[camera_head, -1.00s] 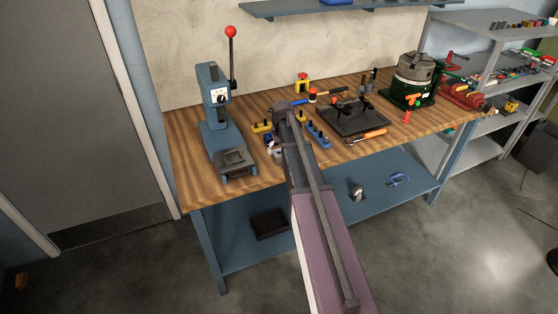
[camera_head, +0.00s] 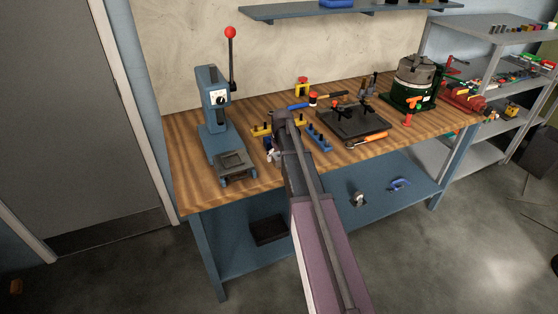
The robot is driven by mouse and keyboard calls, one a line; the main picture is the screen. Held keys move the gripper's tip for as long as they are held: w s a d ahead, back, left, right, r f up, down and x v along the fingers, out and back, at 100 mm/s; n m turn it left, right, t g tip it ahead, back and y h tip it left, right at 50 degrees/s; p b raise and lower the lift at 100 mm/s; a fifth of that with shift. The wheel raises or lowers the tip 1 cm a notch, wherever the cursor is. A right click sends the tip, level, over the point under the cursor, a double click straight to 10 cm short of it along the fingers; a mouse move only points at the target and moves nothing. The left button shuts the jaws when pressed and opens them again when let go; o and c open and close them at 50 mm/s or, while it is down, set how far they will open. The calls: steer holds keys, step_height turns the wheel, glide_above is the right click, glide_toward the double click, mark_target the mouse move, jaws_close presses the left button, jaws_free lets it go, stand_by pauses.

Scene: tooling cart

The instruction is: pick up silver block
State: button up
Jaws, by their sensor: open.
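My arm reaches from the bottom of the head view over the wooden bench. Small dark and light-grey parts of my gripper (camera_head: 273,154) show just left of the arm's end, low over the bench. My gripper is open; its fingertips are mostly hidden by my arm. I cannot make out a silver block for certain. It may be behind my arm or too small to tell among the small items around my gripper.
A blue-grey arbor press (camera_head: 216,115) with a red knob stands left of my gripper. Yellow (camera_head: 261,130) and blue (camera_head: 318,137) holders stand close by. A dark plate (camera_head: 353,124) and a green machine (camera_head: 414,85) lie to the right.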

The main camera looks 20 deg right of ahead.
mark_target(278, 157)
steer(key=c, duration=1.3)
steer(key=shift+o, duration=0.2)
steer(key=shift+r, duration=0.1)
step_height(278, 157, up, 2)
steer(key=p, duration=0.2)
steer(key=shift+r+p, duration=0.25)
steer(key=shift+p, duration=0.15)
steer(key=shift+s+a+r+p, duration=0.1)
steer(key=shift+s+r+p, duration=0.2)
steer(key=shift+r+p, duration=0.35)
steer(key=s+a+r, duration=0.1)
steer(key=s+a, duration=0.2)
steer(key=s, duration=1.2)
steer(key=shift+a+p, duration=0.2)
steer(key=shift+p, duration=0.25)
steer(key=w+a+r+p, duration=0.3)
steer(key=w+a, duration=0.4)
steer(key=w, duration=0.2)
steer(key=w+a+r+p, duration=0.3)
steer(key=w+a, duration=0.3)
steer(key=w, duration=0.4)
steer(key=shift+a+r+p, duration=0.25)
steer(key=shift+a+p, duration=0.05)
steer(key=shift+a, duration=0.1)
